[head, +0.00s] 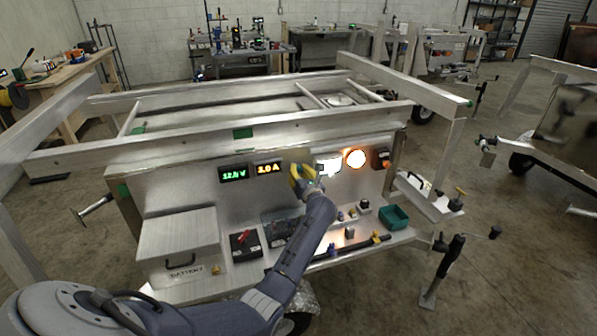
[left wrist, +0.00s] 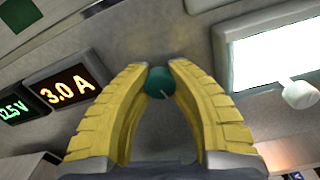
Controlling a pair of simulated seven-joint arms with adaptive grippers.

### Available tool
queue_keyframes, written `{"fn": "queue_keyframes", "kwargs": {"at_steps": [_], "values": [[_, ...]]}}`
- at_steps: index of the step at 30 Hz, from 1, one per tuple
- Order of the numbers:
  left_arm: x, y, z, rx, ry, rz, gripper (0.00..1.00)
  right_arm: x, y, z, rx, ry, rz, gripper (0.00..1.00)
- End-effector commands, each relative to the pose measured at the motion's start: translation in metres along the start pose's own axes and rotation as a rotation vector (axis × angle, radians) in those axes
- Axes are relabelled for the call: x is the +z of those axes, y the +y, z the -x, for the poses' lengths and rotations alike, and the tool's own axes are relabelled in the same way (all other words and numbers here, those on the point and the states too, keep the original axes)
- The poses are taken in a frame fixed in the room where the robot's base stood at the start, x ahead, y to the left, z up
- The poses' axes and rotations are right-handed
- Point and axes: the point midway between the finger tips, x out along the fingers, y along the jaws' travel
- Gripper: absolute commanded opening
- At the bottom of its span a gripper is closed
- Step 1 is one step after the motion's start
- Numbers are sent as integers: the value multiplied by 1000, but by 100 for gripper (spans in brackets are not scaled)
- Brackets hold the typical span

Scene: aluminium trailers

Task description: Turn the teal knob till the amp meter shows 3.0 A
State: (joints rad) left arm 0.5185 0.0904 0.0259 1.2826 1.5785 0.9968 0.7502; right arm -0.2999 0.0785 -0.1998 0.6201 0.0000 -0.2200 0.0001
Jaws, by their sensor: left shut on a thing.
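The teal knob (left wrist: 160,84) sits on the grey panel, with a pale pointer line on its face. My left gripper (head: 304,174) has yellow ribbed fingers and reaches the panel from below. In the left wrist view its fingertips (left wrist: 160,74) are shut on the knob, one on each side. The knob is hidden behind the fingers in the head view. The amp meter (head: 268,168) glows orange left of the gripper. In the left wrist view the amp meter (left wrist: 62,89) reads 3.0 A. My right gripper is not in view.
The green volt meter (head: 233,174) is left of the amp meter. A lit white panel (head: 327,167) and a bright round lamp (head: 356,158) are close on the right. Below are a battery box (head: 180,242), a teal bin (head: 394,217) and small parts on the shelf.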

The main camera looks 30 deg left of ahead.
Motion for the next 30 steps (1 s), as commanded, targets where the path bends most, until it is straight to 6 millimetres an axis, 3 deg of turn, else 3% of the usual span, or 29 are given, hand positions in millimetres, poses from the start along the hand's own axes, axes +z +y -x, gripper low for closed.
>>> {"fn": "queue_keyframes", "kwargs": {"at_steps": [10,11,18,30], "values": [[-4,0,1,-1,7,-14,0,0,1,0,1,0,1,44],[-4,0,1,-1,7,-13,23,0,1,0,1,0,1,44],[-2,0,0,0,4,-12,51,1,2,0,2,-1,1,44],[-2,-1,9,-2,3,-11,52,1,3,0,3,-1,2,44]]}}
